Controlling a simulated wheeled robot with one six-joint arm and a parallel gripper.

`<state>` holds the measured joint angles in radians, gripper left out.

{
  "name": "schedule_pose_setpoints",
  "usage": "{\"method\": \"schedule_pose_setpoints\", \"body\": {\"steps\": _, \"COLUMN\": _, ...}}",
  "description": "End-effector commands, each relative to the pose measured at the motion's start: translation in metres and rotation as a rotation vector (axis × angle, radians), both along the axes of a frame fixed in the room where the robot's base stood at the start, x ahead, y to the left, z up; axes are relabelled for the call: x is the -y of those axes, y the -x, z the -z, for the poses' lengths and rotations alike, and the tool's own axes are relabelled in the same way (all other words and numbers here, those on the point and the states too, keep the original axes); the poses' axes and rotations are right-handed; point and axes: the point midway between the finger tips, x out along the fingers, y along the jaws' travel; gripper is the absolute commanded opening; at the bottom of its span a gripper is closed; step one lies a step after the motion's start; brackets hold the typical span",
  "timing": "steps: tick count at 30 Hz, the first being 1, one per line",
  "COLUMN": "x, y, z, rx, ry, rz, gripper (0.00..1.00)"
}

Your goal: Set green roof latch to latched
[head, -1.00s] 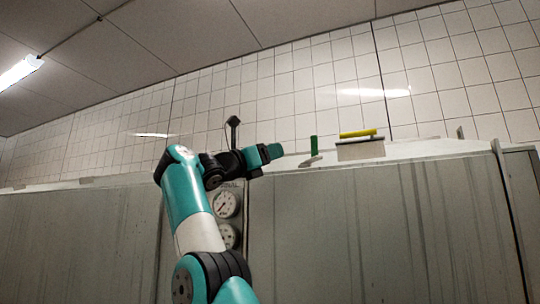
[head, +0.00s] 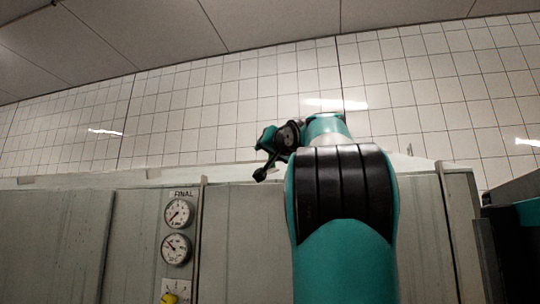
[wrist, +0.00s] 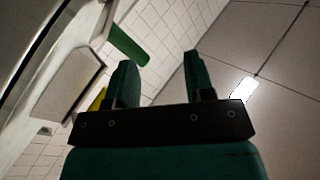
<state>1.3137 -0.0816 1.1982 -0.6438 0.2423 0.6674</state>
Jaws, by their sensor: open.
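The green roof latch (wrist: 128,45) shows in the wrist view as a flat green bar, up and left of my fingers and apart from them. In the head view it is not visible; my arm covers that part of the roof. My gripper (wrist: 160,68) is open, with empty space between its two fingers. In the head view my wrist and gripper (head: 266,138) are above the cabinet's top edge, partly hidden by my own arm. I cannot tell the latch's setting from these frames.
A pale box (wrist: 68,84) with a yellow bar (wrist: 98,100) stands close to the latch. The grey cabinet (head: 60,240) carries two round gauges (head: 178,213) and a yellow knob (head: 169,298). A dark and teal object (head: 520,235) stands at the far right. Tiled wall lies behind.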

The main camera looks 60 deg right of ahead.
Motion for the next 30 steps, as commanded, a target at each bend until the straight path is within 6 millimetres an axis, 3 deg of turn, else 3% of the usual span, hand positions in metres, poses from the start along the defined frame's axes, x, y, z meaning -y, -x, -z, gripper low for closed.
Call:
{"method": "schedule_pose_setpoints", "body": {"steps": 1, "x": -0.003, "y": 0.026, "z": -0.01, "rx": -0.062, "ry": 0.053, "rz": 0.039, "gripper": 0.48}}
{"method": "schedule_pose_setpoints", "body": {"steps": 3, "x": -0.011, "y": 0.049, "z": -0.012, "rx": -0.152, "ry": 0.112, "rz": 0.068, "gripper": 0.48}}
{"method": "schedule_pose_setpoints", "body": {"steps": 6, "x": -0.022, "y": 0.07, "z": -0.011, "rx": -0.259, "ry": 0.169, "rz": 0.094, "gripper": 0.48}}
{"method": "schedule_pose_setpoints", "body": {"steps": 11, "x": -0.032, "y": 0.084, "z": -0.007, "rx": -0.348, "ry": 0.209, "rz": 0.109, "gripper": 0.48}}
{"method": "schedule_pose_setpoints", "body": {"steps": 20, "x": -0.017, "y": 0.065, "z": -0.007, "rx": -0.359, "ry": 0.215, "rz": 0.1, "gripper": 0.48}}
{"method": "schedule_pose_setpoints", "body": {"steps": 30, "x": 0.035, "y": 0.012, "z": -0.011, "rx": -0.358, "ry": 0.211, "rz": 0.101, "gripper": 0.48}}
